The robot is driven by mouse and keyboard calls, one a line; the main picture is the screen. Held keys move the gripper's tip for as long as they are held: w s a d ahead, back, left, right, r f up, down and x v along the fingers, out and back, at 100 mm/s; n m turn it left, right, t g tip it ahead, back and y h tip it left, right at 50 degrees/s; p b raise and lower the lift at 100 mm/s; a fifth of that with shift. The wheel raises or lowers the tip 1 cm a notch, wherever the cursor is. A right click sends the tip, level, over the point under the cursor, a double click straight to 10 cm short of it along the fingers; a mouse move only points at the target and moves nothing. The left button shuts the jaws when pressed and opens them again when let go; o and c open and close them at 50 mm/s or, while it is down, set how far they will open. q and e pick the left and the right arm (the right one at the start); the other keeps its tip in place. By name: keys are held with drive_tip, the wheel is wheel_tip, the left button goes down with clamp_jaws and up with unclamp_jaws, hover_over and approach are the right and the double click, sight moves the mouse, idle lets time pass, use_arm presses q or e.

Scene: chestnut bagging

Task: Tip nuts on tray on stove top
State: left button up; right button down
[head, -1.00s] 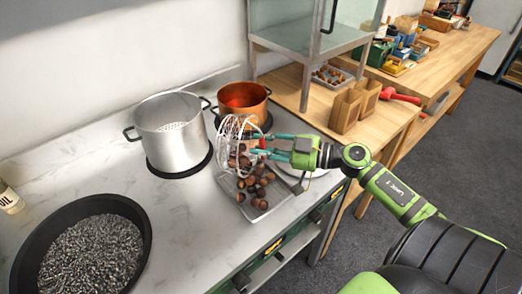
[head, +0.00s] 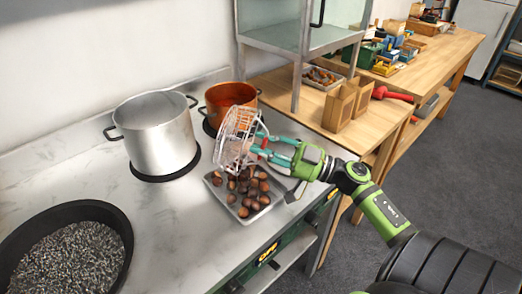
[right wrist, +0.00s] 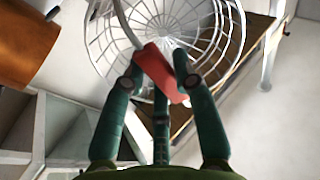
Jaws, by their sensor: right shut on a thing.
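Several brown nuts (head: 243,190) lie on a metal tray (head: 244,218) on the pale stove top. My right gripper (head: 272,148) is shut on the red handle of a wire basket (head: 238,140). The basket is tilted on its side above the back of the tray, and I see no nuts in it. In the right wrist view the round wire basket (right wrist: 155,35) extends beyond the fingers, and its red handle (right wrist: 160,72) sits between them. My left gripper is not in view.
A large steel pot (head: 158,135) and a copper pot (head: 225,98) stand behind and left of the tray. A black pan (head: 70,250) of dark grains is at lower left. A wooden table (head: 345,125) with wooden boxes (head: 345,105) adjoins at right.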

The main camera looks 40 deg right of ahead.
drive_tip(key=shift+s+d+f+t+y+b, duration=0.3)
drive_tip(key=shift+f+t+y+b, duration=0.3)
drive_tip(key=shift+b, duration=0.85)
drive_tip(key=shift+s+d+f+t+y+b, duration=0.3)
drive_tip(key=shift+t+b, duration=0.5)
drive_tip(key=shift+b, duration=0.6)
drive_tip(key=shift+s+a, duration=0.1)
drive_tip(key=shift+r, duration=0.15)
wheel_tip(320, 180, up, 3)
drive_tip(key=p, duration=0.3)
drive_tip(key=shift+p, duration=0.4)
